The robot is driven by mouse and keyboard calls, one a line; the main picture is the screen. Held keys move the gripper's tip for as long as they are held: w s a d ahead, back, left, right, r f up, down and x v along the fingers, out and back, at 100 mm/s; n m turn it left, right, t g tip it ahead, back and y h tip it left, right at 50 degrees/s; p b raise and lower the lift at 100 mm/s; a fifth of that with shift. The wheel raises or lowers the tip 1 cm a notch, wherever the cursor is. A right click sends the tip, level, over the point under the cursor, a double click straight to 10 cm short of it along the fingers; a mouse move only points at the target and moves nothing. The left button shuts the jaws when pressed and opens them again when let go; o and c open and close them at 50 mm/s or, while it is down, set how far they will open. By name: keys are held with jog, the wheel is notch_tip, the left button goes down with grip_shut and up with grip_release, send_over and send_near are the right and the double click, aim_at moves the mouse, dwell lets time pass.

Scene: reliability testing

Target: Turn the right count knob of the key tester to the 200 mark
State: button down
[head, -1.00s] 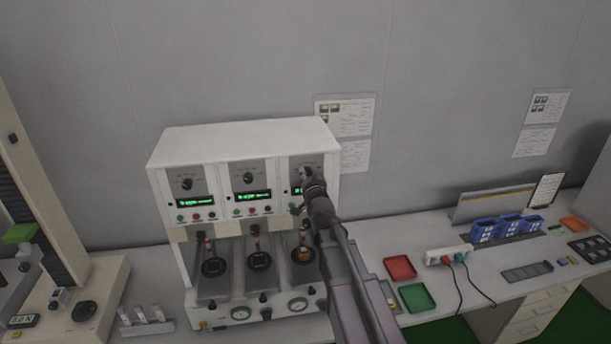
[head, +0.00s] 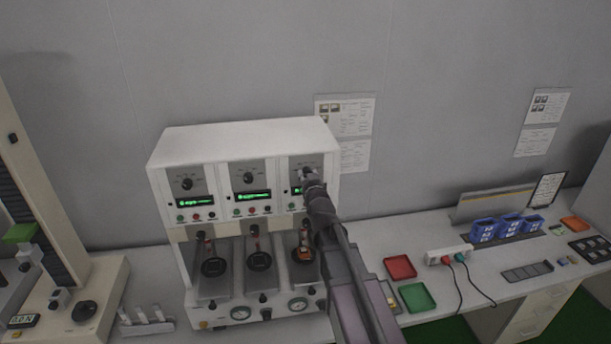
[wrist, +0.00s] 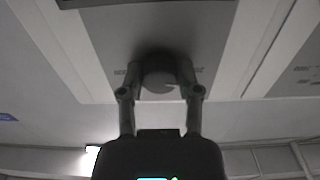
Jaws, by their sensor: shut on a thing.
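The key tester (head: 250,142) is a white three-station machine on the bench, with a knob, a green display and small buttons on each panel. The right count knob (wrist: 160,82) is dark and round in the wrist view, with a finger on each side of it. My gripper (wrist: 160,84) is shut on this knob. In the head view my gripper (head: 309,178) reaches the right panel and covers much of the knob and the right display. The knob's pointer and the scale marks cannot be read. The left knob (head: 187,184) and middle knob (head: 248,178) stand free.
My arm passes over the bench close to the tester's right side. A red tray (head: 400,268) and a green tray (head: 417,297) lie to the right, near a white power strip (head: 448,254) with cables. Another machine stands at the far left.

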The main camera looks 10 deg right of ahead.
jog(key=shift+r, duration=0.1)
jog(key=shift+c, duration=1.5)
grip_release()
jog(key=s, duration=0.7)
jog(key=shift+s, duration=0.25)
